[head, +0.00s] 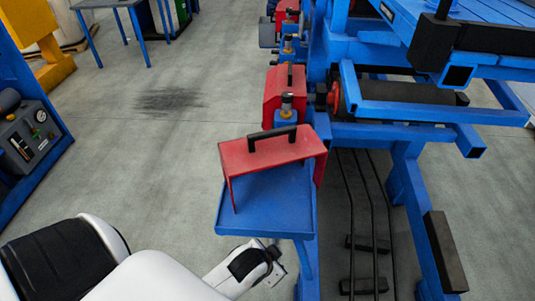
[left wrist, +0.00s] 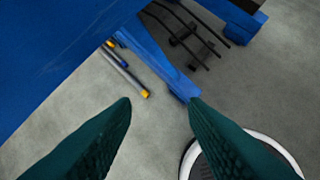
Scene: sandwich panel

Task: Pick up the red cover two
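A red cover (head: 272,152) with a black handle on top stands on a blue tray (head: 265,212). A second red cover (head: 285,92), also with a black handle, sits behind it along the blue machine. Which one is cover two is not marked. My left arm reaches in from the lower left, and its wrist is at the tray's near edge, low down. In the left wrist view my left gripper (left wrist: 160,102) is open and empty, with floor between its fingers. No red cover shows in that view. My right gripper is not in view.
The blue machine frame (head: 405,175) with rollers and beams fills the right side. More red parts (head: 286,14) line it farther back. A blue stand with a gauge box (head: 30,135) is at left. A blue table (head: 110,5) stands behind. The floor between is clear.

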